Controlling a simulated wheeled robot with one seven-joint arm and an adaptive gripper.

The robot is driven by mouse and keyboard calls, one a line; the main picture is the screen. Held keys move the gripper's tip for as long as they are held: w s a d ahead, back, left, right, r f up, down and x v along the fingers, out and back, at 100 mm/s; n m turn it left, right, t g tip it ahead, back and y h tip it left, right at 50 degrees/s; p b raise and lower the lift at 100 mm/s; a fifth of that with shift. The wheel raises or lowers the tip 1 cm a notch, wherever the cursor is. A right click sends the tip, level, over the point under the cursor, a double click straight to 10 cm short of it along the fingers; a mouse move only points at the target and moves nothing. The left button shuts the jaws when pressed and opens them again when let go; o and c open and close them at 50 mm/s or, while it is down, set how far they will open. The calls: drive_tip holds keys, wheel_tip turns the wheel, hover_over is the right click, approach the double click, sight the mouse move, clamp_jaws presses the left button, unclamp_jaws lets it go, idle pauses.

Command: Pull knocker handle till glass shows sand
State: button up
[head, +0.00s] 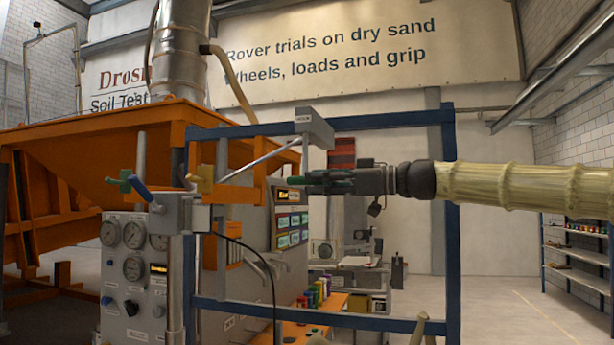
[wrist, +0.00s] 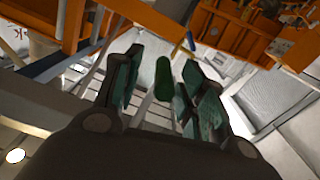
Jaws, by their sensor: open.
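My gripper (head: 308,182) reaches in from the right in the head view, level, with its fingers pointing left. In the wrist view its two dark fingers with green pads stand apart. A green rounded grip (wrist: 163,78), which looks like the knocker handle, shows between the fingers in the wrist view, with a gap on each side. A thin grey rod seems to run from it. In the head view the fingers largely hide it.
An orange sandbed hopper (head: 85,150) fills the left. A gauge panel (head: 133,265) stands below it, with a blue lever (head: 143,195) and yellow handle (head: 202,184) nearby. A blue frame (head: 452,250) surrounds the gripper's area.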

sight(289, 182)
drive_tip(key=shift+s+a+r+p, duration=0.1)
drive_tip(key=shift+a+r+p, duration=0.05)
drive_tip(key=shift+a, duration=0.4)
drive_tip(key=shift+a+r+p, duration=0.15)
drive_tip(key=shift+a, duration=0.4)
drive_tip(key=shift+a+f, duration=0.1)
drive_tip(key=shift+a, duration=0.2)
drive_tip(key=shift+w+a+f, duration=0.1)
drive_tip(key=shift+w+f, duration=0.05)
drive_tip(key=shift+w, duration=0.25)
drive_tip(key=shift+s, duration=0.15)
